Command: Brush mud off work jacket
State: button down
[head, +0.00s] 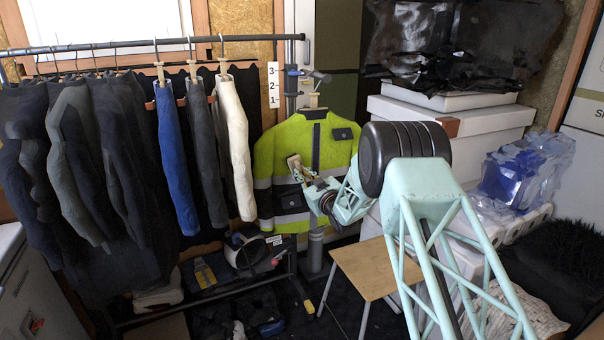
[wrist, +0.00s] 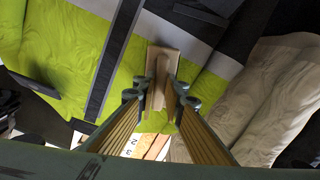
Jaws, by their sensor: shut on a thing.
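The work jacket (head: 315,152) is yellow-green with grey bands and dark panels. It hangs upright on a stand in the middle of the head view and fills the left and top of the wrist view (wrist: 50,45). I cannot tell whether the bristles touch the cloth. No mud is clearly distinguishable.
A rail (head: 140,44) of dark clothes and trousers stands left of the jacket; pale trousers (head: 233,140) hang closest. A small wooden table (head: 367,268) stands below my arm. White boxes (head: 450,118) and plastic-wrapped packs (head: 520,172) fill the right side.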

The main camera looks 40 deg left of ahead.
aim_at(298, 159)
jog(key=shift+f, duration=1.6)
jog(key=shift+s+a+r, duration=0.1)
jog(key=shift+r, duration=0.05)
jog(key=shift+r, duration=1.65)
jog(key=shift+r, duration=1.85)
jog(key=shift+r, duration=0.1)
jog(key=shift+r, duration=1.6)
